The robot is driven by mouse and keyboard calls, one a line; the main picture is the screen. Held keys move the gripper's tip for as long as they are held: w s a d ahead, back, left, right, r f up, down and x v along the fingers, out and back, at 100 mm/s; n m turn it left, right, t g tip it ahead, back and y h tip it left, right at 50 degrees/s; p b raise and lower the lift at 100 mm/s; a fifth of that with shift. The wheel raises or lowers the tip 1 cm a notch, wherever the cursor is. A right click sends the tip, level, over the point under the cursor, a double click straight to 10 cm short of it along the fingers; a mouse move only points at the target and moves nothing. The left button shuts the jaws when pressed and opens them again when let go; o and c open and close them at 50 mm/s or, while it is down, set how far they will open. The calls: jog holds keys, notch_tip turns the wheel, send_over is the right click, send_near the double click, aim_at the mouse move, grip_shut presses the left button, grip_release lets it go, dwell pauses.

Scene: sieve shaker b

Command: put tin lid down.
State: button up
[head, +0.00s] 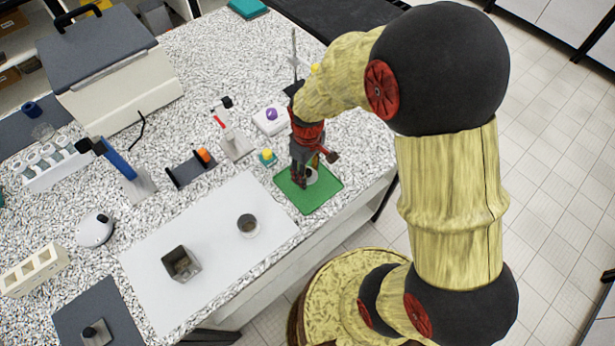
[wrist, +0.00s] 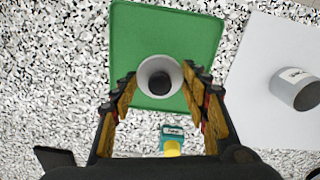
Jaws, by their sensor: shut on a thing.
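The tin lid (wrist: 160,77) is a pale round piece with a dark centre, seen from above in the wrist view. My gripper (wrist: 161,88) is shut on it, one finger on each side. The lid is over the green mat (wrist: 205,45); whether it touches the mat I cannot tell. In the head view my gripper (head: 303,180) points down over the green mat (head: 325,195), and the lid (head: 312,176) shows partly behind the fingers. An open grey tin (head: 248,226) with dark contents stands on the white sheet; it also shows in the wrist view (wrist: 297,90).
A square metal container (head: 181,263) stands on the white sheet (head: 215,215). A teal block with a yellow top (head: 267,157) sits just behind the mat. A white device with a purple top (head: 271,119) and a dark stand (head: 190,168) are farther back. The bench edge is close right of the mat.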

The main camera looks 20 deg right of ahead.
jog(key=shift+f, duration=1.55)
jog(key=shift+b, duration=0.3)
jog(key=shift+f, duration=0.2)
jog(key=o, duration=0.8)
